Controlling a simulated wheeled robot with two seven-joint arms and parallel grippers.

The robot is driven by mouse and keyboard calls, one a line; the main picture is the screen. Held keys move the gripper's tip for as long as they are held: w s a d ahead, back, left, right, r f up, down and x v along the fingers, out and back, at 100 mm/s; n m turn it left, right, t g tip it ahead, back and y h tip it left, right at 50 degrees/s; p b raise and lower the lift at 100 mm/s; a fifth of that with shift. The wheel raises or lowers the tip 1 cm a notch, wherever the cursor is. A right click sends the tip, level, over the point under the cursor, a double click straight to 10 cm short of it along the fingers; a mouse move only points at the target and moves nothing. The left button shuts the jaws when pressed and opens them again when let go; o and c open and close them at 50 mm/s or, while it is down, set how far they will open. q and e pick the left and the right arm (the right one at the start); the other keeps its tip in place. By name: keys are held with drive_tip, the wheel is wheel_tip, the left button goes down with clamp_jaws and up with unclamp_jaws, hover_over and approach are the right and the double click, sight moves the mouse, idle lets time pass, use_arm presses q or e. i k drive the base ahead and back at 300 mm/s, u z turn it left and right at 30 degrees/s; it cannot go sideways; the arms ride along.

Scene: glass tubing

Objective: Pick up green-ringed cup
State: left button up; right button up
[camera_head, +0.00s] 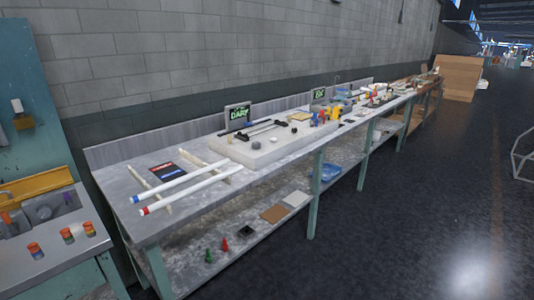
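Three small cups with coloured bands stand upright on the metal bench at the lower left. The left cup (35,249) shows red, orange and bluish bands. The middle cup (67,235) has pale and orange-red bands. The right cup (89,229) has orange and red bands. They are too small to tell surely which one has a green ring. Neither of my grippers is in view.
The metal bench (42,275) has a machine with a yellow-orange part (38,186) behind the cups. A long workbench (200,208) stands to the right, with white tubes (180,182) near its front. The dark floor (420,220) at right is clear.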

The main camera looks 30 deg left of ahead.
sight(68, 237)
drive_tip(key=u, duration=0.15)
drive_tip(key=i, duration=1.3)
drive_tip(key=u, duration=1.3)
drive_tip(key=i, duration=0.85)
drive_tip(key=u, duration=0.95)
